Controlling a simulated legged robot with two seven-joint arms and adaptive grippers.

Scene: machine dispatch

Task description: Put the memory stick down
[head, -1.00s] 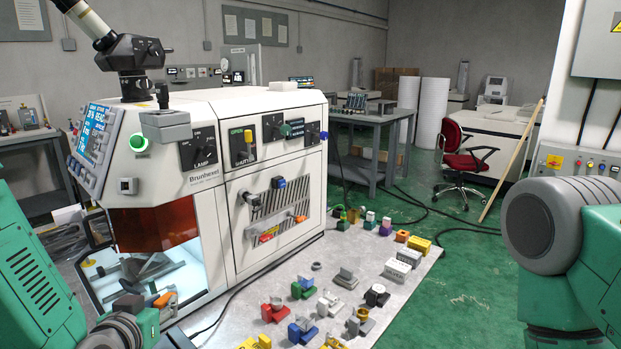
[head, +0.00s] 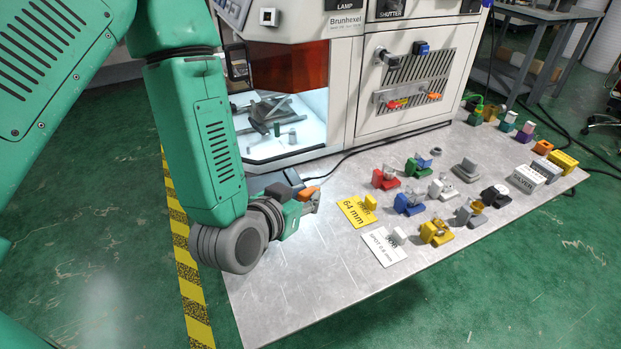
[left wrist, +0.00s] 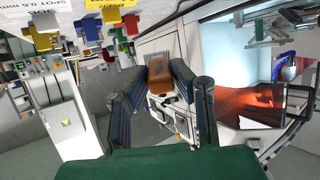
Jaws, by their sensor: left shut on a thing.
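My left gripper (head: 303,202) is low over the near left part of the grey table (head: 300,290), in front of the white machine. It is shut on an orange block, which I take as the memory stick (head: 309,193). In the left wrist view the orange-brown stick (left wrist: 172,82) sits between the two dark fingers of my left gripper (left wrist: 168,90). I cannot tell whether the stick touches the table. My right gripper is out of view.
The white machine (head: 345,85) with a lit chamber stands behind. A yellow "64 mm" card (head: 352,212) and a white "SPOT" card (head: 380,249) lie to the right, with several coloured fixtures beyond. The table's front left is bare. A dark cable runs along the machine's base.

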